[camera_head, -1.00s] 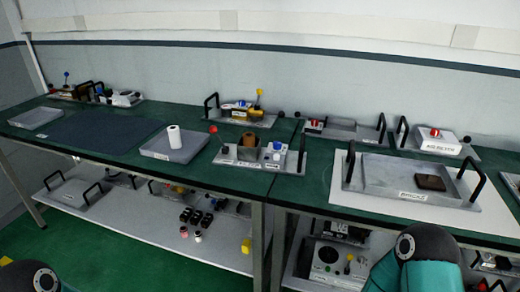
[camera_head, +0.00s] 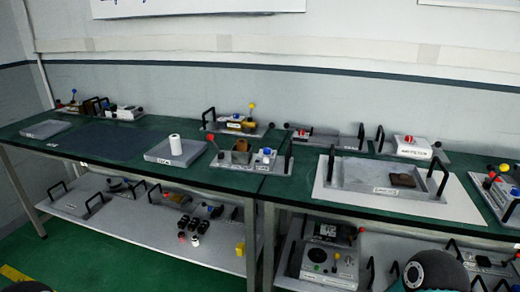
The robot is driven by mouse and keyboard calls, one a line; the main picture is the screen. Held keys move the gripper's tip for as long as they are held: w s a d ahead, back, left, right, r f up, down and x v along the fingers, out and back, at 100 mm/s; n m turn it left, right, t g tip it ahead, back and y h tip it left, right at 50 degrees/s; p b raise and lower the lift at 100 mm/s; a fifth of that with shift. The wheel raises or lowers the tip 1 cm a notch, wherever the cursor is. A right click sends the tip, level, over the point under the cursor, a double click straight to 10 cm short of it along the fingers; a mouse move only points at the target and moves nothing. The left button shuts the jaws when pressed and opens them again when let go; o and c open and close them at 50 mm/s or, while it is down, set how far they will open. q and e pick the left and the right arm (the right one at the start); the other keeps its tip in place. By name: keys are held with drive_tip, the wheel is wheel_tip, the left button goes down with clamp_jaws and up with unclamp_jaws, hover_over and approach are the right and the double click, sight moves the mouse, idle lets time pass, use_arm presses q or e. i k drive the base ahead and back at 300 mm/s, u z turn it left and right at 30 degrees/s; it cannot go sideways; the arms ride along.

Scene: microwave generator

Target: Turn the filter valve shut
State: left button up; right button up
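I cannot tell which fitting is the filter valve, as the labels are too small to read. One candidate is the unit with a red ball lever and blue-and-white knobs (camera_head: 262,155) at the middle front of the green bench. Another is the unit with a yellow ball lever (camera_head: 238,121) behind it. A white box with a red knob (camera_head: 411,146) stands at the back right, and a unit with red and blue parts (camera_head: 503,187) sits at the right edge. Neither gripper is in view; only a rounded part of my arm shows at the bottom right.
A white roll (camera_head: 175,144) stands on a grey tray (camera_head: 160,154). Green floor is open in front at left.

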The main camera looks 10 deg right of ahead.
sight(268, 151)
drive_tip(key=z, duration=0.1)
drive_tip(key=i, duration=0.9)
drive_tip(key=u, duration=0.1)
